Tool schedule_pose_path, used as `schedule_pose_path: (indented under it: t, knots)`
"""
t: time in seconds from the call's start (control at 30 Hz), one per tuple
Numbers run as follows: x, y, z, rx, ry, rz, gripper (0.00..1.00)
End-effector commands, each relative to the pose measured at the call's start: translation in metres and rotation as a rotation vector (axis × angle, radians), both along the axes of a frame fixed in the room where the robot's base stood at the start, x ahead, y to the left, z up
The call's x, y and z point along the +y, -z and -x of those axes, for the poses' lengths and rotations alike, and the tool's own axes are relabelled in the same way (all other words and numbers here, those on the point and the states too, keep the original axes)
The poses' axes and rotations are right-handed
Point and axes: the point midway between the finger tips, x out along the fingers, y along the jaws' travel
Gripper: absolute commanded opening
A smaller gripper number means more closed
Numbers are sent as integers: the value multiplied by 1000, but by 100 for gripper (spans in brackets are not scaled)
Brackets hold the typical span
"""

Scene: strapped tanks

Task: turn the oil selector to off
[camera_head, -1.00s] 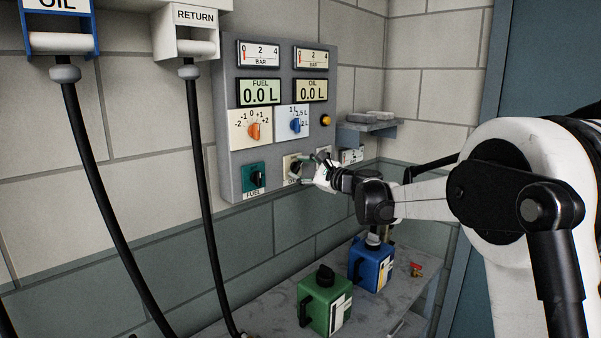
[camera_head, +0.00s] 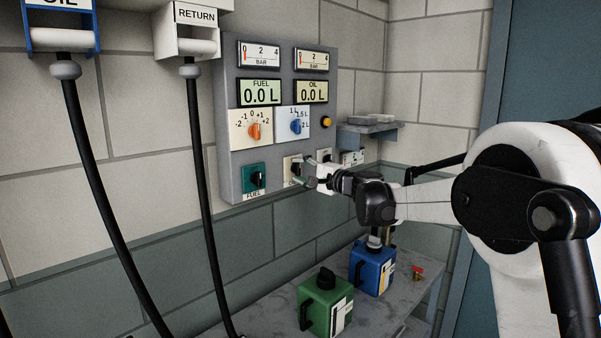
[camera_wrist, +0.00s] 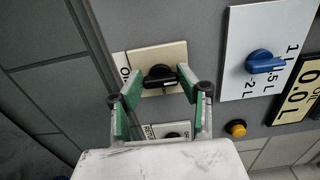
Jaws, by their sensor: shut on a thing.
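The oil selector (camera_head: 293,168) is a black knob on a cream plate, low on the grey wall panel, right of the green fuel selector (camera_head: 254,178). In the wrist view the oil selector (camera_wrist: 160,76) sits between my two fingertips, its handle lying about sideways in that picture. The plate's label is partly visible at its left edge there. My gripper (camera_head: 304,171) is at the panel and shut on the knob; its green-lined fingers (camera_wrist: 157,79) show on either side of it. In the head view the fingers hide part of the plate and label.
Another black knob (camera_wrist: 172,135) on a pale plate is close beside my fingers. Above are the orange dial (camera_head: 254,131), blue dial (camera_head: 296,126) and yellow button (camera_head: 326,121). Hoses hang at the left. Green (camera_head: 326,302) and blue (camera_head: 372,270) canisters stand on the bench below.

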Motion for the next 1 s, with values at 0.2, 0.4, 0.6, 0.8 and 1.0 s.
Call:
schedule_pose_path:
  t: [0.2, 0.4, 0.6, 0.8, 1.0]
  knots:
    - [0, 1, 0, -17, 0, 17, 9]
    - [0, 1, 0, -19, 0, 18, 9]
    - [0, 1, 0, -18, 0, 17, 43]
    - [0, 0, 0, -18, 0, 16, 54]
    - [-2, 0, 2, -18, 0, 16, 54]
